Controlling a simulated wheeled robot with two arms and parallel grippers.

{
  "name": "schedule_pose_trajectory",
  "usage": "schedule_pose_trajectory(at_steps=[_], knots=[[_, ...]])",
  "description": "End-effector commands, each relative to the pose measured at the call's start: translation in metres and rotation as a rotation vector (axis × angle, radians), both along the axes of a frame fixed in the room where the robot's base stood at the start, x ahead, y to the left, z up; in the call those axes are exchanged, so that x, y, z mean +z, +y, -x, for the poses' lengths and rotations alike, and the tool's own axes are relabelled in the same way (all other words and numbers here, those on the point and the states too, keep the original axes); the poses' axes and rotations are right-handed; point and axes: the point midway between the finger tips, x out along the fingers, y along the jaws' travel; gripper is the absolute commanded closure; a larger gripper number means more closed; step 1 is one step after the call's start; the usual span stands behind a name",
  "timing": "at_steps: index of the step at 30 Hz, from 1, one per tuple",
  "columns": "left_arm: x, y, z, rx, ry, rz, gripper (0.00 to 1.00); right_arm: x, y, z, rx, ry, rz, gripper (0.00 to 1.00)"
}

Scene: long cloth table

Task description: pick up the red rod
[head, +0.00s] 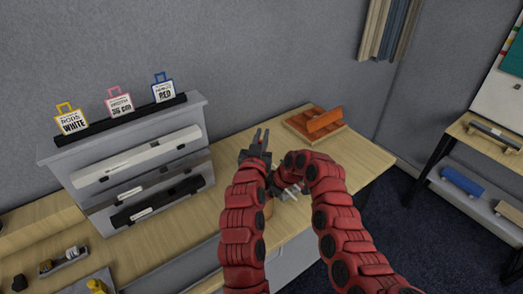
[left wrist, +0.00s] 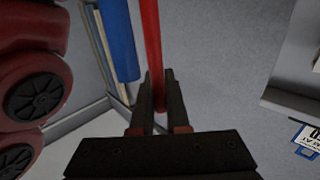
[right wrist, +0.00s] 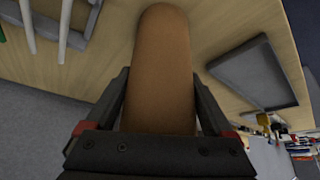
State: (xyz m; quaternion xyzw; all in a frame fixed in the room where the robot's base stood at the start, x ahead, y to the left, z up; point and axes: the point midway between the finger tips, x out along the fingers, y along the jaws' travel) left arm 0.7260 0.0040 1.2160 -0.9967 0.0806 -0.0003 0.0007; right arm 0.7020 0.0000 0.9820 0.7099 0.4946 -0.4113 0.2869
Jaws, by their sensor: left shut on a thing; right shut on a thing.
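The red rod (left wrist: 151,35) shows in the left wrist view as a long, thin, upright bar. It runs down between the fingers of my left gripper (left wrist: 157,75), which is shut on it. In the head view my left gripper (head: 261,135) points up above the table, in front of the grey wall; I cannot make out the rod there. My right gripper (right wrist: 160,76) is shut on a thick brown cylinder (right wrist: 160,45). In the head view the right gripper is largely hidden behind my arms.
A grey rack (head: 85,205) on the left bears a white bar (head: 140,157), black bars and signs reading WHITE, 36 CM and RED. An orange block on a wooden tray (head: 297,120) lies behind on the right. Wood table (head: 365,165) is clear right of my arms.

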Motion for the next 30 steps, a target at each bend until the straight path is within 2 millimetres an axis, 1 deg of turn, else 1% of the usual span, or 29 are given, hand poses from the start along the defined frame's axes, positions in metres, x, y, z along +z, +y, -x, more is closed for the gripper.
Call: schedule_pose_trajectory(at_steps=[1,5,8,12,15,18,21,24,30], knots=[[0.011,0.0,0.0,0.001,-0.008,0.002,1.0,0.0,0.0,0.0,0.0,0.0,0.0,0.67],[0.043,0.0,0.0,0.0,-0.011,0.003,1.0,0.0,0.0,0.0,0.0,0.0,0.0,0.67],[0.078,0.0,0.0,0.0,-0.013,0.003,1.0,0.0,0.0,0.0,0.0,0.0,0.0,0.67],[0.131,0.001,0.001,0.001,-0.014,0.003,1.0,0.0,0.0,0.0,0.0,0.0,0.0,0.67],[0.167,0.0,0.001,0.001,-0.012,0.003,1.0,0.0,0.0,0.0,0.0,0.0,0.0,0.67],[0.197,0.001,0.001,0.002,-0.01,0.004,1.0,0.0,0.0,0.0,0.0,0.0,0.0,0.67],[0.222,0.001,0.001,0.002,-0.007,0.003,1.0,0.0,0.0,0.0,0.0,0.0,0.0,0.67],[0.242,0.0,0.001,0.001,-0.004,0.001,1.0,0.0,0.0,0.0,0.0,0.0,0.0,0.67],[0.265,0.0,0.0,0.0,-0.003,0.001,1.0,0.0,0.0,0.0,0.0,0.0,0.0,0.67]])
